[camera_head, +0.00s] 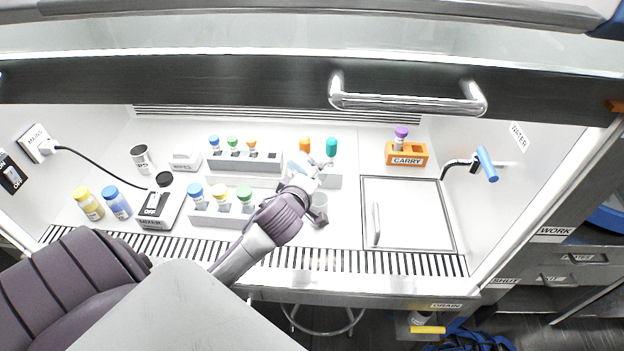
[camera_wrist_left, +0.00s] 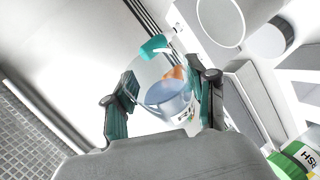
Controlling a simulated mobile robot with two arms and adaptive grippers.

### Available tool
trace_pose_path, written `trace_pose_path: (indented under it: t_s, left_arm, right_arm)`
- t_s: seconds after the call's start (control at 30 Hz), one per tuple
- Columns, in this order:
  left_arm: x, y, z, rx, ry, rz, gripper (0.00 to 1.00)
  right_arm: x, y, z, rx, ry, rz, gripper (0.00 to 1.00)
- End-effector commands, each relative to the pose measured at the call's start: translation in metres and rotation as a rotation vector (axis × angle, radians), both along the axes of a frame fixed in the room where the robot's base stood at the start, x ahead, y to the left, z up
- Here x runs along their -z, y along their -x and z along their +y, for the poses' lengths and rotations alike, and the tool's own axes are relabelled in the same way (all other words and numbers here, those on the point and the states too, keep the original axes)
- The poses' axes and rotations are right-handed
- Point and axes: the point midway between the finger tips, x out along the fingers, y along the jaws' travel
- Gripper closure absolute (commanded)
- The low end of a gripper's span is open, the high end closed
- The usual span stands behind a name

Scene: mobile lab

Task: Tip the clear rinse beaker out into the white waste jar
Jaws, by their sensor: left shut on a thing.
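The clear beaker (camera_wrist_left: 165,98) is between the two fingers of my left gripper (camera_wrist_left: 163,103), which is shut on it. Its wide mouth and bluish-grey inside show in the left wrist view. In the head view my left gripper (camera_head: 316,204) is over the bench, in front of the small rack with orange and teal caps, and the beaker (camera_head: 321,199) shows faintly there. I cannot tell whether it touches the bench. A white round-mouthed vessel (camera_wrist_left: 220,22) shows at the top of the left wrist view; I cannot tell whether it is the waste jar. My right gripper is not in view.
Racks of capped bottles (camera_head: 221,209) stand left of the gripper. An orange CARRY holder (camera_head: 407,154) is at the back right. A framed panel with a handle (camera_head: 408,215) lies to the right, below the blue-handled tap (camera_head: 486,164). A slotted grille runs along the front.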

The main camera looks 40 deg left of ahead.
Motion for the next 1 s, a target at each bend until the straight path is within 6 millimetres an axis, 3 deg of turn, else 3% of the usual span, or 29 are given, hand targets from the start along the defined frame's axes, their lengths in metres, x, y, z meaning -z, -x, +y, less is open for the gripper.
trace_pose_path:
  t_s: [0.4,1.0]
  left_arm:
    - [0.001,0.001,-0.006,0.001,-0.207,-0.043,0.8]
    - [-0.003,0.001,-0.008,0.0,-0.259,-0.051,0.8]
  right_arm:
    - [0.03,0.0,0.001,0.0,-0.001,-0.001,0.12]
    - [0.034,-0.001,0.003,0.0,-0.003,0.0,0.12]
